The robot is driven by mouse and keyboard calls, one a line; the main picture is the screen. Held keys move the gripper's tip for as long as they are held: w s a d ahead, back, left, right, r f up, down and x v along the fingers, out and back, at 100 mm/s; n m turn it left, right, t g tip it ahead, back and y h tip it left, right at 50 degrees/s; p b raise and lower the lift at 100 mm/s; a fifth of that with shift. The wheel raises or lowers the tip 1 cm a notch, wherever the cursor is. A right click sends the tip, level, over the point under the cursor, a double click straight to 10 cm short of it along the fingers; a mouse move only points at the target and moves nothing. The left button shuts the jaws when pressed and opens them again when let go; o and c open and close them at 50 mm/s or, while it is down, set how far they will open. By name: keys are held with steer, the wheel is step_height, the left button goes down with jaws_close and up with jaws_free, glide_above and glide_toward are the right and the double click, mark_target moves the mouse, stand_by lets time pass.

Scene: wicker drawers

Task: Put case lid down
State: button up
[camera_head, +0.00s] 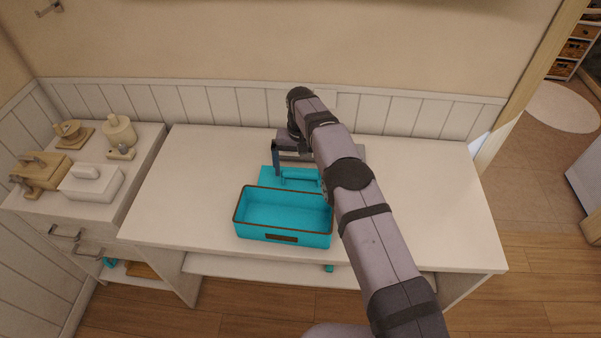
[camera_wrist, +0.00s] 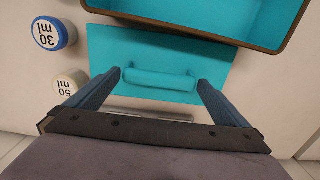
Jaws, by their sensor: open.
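The case is an open turquoise box (camera_head: 285,212) with a brown rim, empty inside, on the white table. Its rim and wall also show at the top of the wrist view (camera_wrist: 215,37). The turquoise case lid (camera_head: 268,178) appears to lie flat right behind the box; a bar handle (camera_wrist: 158,79) stands on it. In the wrist view the lid (camera_wrist: 110,45) is close to the box, partly hidden by its rim. My gripper (camera_wrist: 160,82) is open, with one finger at each end of the handle and gaps visible. My arm hides the lid's right end in the head view.
Two capped containers, marked 30 ml (camera_wrist: 52,34) and 50 ml (camera_wrist: 68,84), stand beside the lid in the wrist view. The white table (camera_head: 190,190) is clear on the left. A side cabinet with a white lidded box (camera_head: 92,184) stands farther left.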

step_height(320, 180, up, 10)
steer(key=p, duration=0.1)
steer(key=shift+r+p, duration=0.2)
steer(key=shift+p, duration=0.1)
steer(key=s+d+r, duration=0.5)
steer(key=s+d, duration=0.6)
steer(key=d, duration=0.3)
steer(key=s+d+f, duration=0.2)
steer(key=s+d, duration=0.1)
steer(key=s, duration=0.8)
steer(key=s+d+f, duration=0.2)
steer(key=s+d, duration=0.2)
steer(key=s, duration=0.8)
steer(key=shift+f, duration=0.3)
